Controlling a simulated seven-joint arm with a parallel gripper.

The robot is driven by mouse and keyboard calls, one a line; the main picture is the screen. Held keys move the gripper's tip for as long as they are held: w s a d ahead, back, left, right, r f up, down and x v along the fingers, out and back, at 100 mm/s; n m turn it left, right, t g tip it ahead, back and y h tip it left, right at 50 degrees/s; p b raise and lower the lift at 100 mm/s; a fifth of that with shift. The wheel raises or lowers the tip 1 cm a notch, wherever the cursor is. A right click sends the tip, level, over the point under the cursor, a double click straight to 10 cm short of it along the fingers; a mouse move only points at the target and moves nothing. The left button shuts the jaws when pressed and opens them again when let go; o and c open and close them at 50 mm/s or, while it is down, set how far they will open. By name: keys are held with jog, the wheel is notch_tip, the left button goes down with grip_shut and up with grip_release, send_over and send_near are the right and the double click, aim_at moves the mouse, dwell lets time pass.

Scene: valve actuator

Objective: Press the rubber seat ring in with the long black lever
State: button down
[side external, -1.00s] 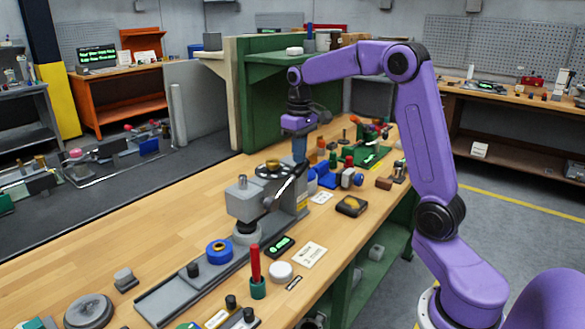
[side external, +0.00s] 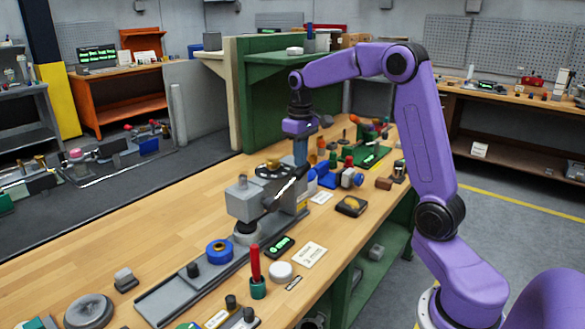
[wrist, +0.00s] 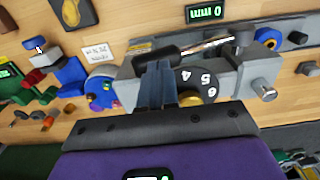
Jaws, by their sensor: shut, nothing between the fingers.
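The long black lever (side external: 286,188) slants up and right from the side of the grey press (side external: 245,203). In the wrist view, the lever's black grip (wrist: 157,54) and metal rod lie just beyond my fingertips. My gripper (side external: 300,162) is shut and empty, pointing down at the lever's outer end. The fingertips (wrist: 157,68) look very close to the grip; I cannot tell if they touch. A grey round piece (side external: 247,235) sits under the press head. I cannot make out the rubber seat ring there.
A black numbered dial (wrist: 197,80) with a brass knob is beside my fingers. A small display (wrist: 206,12) reads 0 mm. Blue parts (side external: 325,178) crowd the right; bare bench lies left.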

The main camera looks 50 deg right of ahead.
jog(key=shift+d+f, duration=0.2)
jog(key=shift+f, duration=0.55)
jog(key=shift+d+f, duration=0.2)
jog(key=shift+f, duration=0.5)
dwell(0.3)
jog(key=shift+d+f, duration=0.2)
jog(key=shift+f, duration=1.8)
dwell(1.5)
jog(key=shift+a+r, duration=0.45)
jog(key=shift+r, duration=1.3)
jog(key=shift+a+r, duration=0.5)
jog(key=shift+r, duration=1.3)
jog(key=shift+a+r, duration=0.45)
jog(key=shift+r, duration=1.3)
